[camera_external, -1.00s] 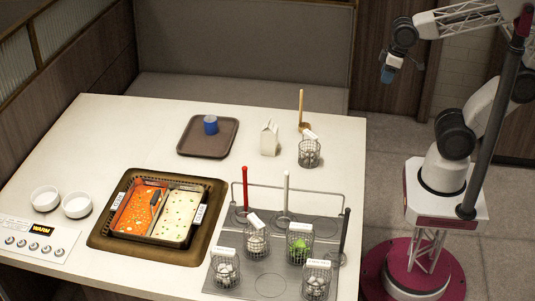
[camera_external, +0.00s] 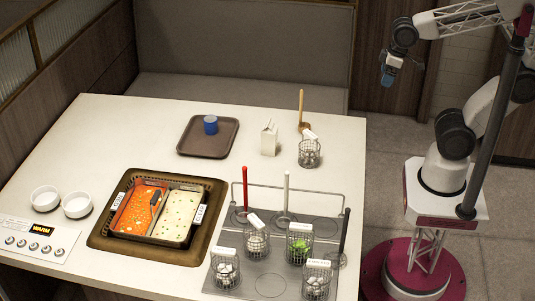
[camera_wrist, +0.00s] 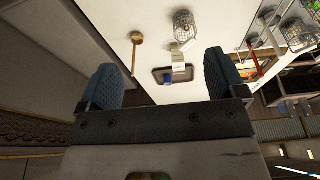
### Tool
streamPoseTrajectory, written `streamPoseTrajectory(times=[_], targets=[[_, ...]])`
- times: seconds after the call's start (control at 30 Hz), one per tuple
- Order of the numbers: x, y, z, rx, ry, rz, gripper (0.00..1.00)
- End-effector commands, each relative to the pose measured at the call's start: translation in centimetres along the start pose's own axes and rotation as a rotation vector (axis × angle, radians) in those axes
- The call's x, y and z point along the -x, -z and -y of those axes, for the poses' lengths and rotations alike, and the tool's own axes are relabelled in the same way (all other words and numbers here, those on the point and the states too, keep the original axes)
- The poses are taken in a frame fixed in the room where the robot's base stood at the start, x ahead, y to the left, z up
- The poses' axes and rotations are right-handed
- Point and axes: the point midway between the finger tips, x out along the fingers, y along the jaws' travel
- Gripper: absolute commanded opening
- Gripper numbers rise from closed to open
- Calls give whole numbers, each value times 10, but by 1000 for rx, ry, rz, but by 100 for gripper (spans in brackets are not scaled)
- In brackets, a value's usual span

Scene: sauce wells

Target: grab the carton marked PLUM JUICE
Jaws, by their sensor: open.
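A small white gable-top carton (camera_external: 269,141) stands upright on the table, right of the brown tray; its print is too small to read. It also shows in the wrist view (camera_wrist: 180,70), foreshortened in front of the tray. My gripper (camera_external: 388,75) is high in the air beyond the table's right edge, well apart from the carton. In the wrist view my gripper (camera_wrist: 160,65) has its two blue fingers wide apart, with nothing between them.
The tray (camera_external: 187,148) holds a blue cup (camera_external: 211,125). A wire basket (camera_external: 309,154) and a wooden-handled ladle (camera_external: 301,108) stand close right of the carton. Several more baskets and upright-handled tools stand nearer the front. Sauce wells (camera_external: 105,229) are at left.

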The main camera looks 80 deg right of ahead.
Motion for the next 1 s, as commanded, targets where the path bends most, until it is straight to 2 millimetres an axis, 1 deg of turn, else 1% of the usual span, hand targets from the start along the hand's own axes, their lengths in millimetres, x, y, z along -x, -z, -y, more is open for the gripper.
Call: streamPoseTrajectory(times=[0.03,0.07,0.37,0.57,0.77,1.0], targets=[[0,0,0,0,0,0,98],[0,0,0,0,0,0,100],[-1,1,0,6,-3,4,100],[-6,11,-2,55,-32,34,100],[-20,32,-6,169,-98,100,100],[-42,66,-10,349,-195,201,100]])
